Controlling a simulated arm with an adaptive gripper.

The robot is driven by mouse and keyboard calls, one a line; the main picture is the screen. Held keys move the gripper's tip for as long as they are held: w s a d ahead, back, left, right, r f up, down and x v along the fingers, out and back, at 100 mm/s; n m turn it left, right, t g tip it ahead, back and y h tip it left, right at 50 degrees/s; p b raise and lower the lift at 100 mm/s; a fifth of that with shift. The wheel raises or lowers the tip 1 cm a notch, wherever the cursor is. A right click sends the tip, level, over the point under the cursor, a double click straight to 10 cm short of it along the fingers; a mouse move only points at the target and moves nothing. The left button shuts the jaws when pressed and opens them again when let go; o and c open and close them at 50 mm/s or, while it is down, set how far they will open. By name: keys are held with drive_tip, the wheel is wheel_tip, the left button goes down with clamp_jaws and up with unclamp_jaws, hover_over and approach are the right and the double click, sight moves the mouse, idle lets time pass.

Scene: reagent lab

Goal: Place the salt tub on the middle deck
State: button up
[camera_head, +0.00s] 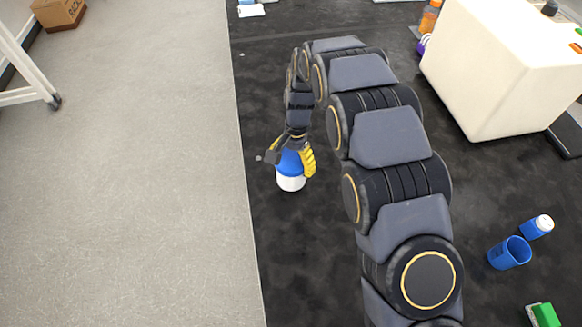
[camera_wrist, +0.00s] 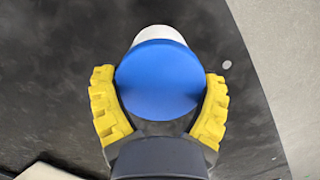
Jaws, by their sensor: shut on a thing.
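The salt tub appears as a white tub with a blue lid (camera_head: 290,183), near the left edge of the black surface in the head view. My gripper (camera_head: 292,158) is shut on it, with yellow fingers on either side of the blue lid. In the wrist view the blue lid (camera_wrist: 158,85) fills the space between the two yellow fingers (camera_wrist: 159,76), and the white body shows behind it. I cannot tell whether the tub touches the surface or hangs just above it. I cannot make out a middle deck in either view.
A large cream block (camera_head: 495,75) stands at the upper right of the black surface (camera_head: 300,255). An orange bottle (camera_head: 429,18) is beside it. A blue cup (camera_head: 509,253), a small blue-and-white container (camera_head: 537,227) and a green item (camera_head: 545,315) lie right. The surface around the tub is mostly clear.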

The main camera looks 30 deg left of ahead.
drive_tip(key=shift+w+a+f, duration=0.2)
drive_tip(key=shift+f, duration=1.65)
drive_tip(key=shift+f, duration=0.15)
drive_tip(key=o, duration=1)
drive_tip(key=r, duration=0.4)
drive_tip(key=w+r, duration=0.1)
drive_tip(key=r, duration=0.3)
drive_tip(key=w+r, duration=0.1)
drive_tip(key=r, duration=0.3)
drive_tip(key=shift+r, duration=0.1)
